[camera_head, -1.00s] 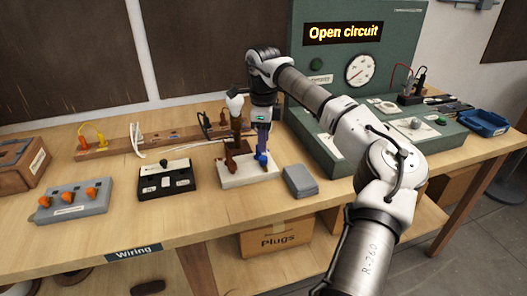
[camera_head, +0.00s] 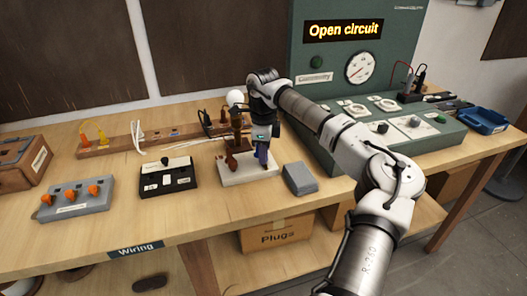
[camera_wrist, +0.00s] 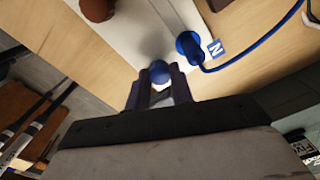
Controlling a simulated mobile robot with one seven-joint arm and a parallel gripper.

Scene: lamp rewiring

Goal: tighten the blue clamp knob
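The blue clamp knob (camera_wrist: 160,71) shows in the wrist view as a round ball at the edge of a white block (camera_wrist: 128,32). My gripper (camera_wrist: 157,78) has one dark finger on each side of the knob at its tips. I cannot tell whether the fingers touch it. In the head view my gripper (camera_head: 262,158) points down over the right part of the white block (camera_head: 238,179) and hides the knob. A blue terminal (camera_wrist: 189,45) with a blue cable and an "N" label sits beside the knob.
A brown round part (camera_wrist: 97,8) stands on the same block. A grey box (camera_head: 300,179) lies close to its right, a black switch box (camera_head: 167,180) to its left. The green test panel (camera_head: 350,20) behind reads "Open circuit". The front table edge is mostly clear.

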